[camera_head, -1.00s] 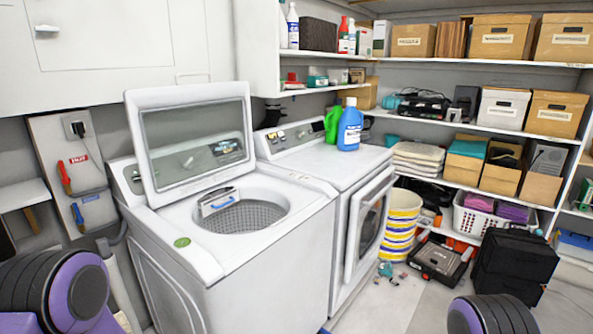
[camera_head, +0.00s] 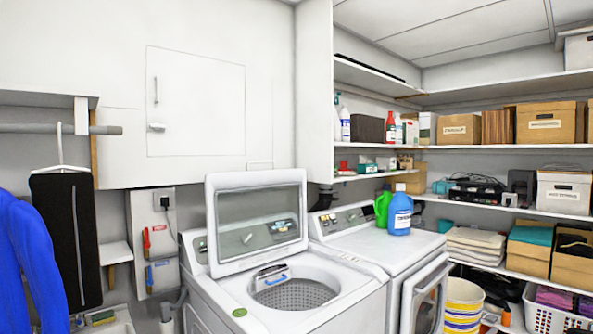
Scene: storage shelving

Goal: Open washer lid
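The top-loading washer (camera_head: 345,306) stands at the lower centre. Its lid (camera_head: 258,222), with a glass pane in a white frame, stands raised and tilted back. The round drum opening with its perforated metal basket (camera_head: 295,294) shows below the lid. A green round mark is on the washer's front left top. Neither of my grippers shows in this view.
A front-loading machine (camera_head: 415,262) stands right of the washer, with a blue bottle (camera_head: 399,212) and a green bottle (camera_head: 383,206) on top. Shelves with boxes fill the right. A blue garment (camera_head: 30,255) and a black hanging item (camera_head: 66,235) are at the left. A yellow-striped bucket (camera_head: 462,308) stands at the lower right.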

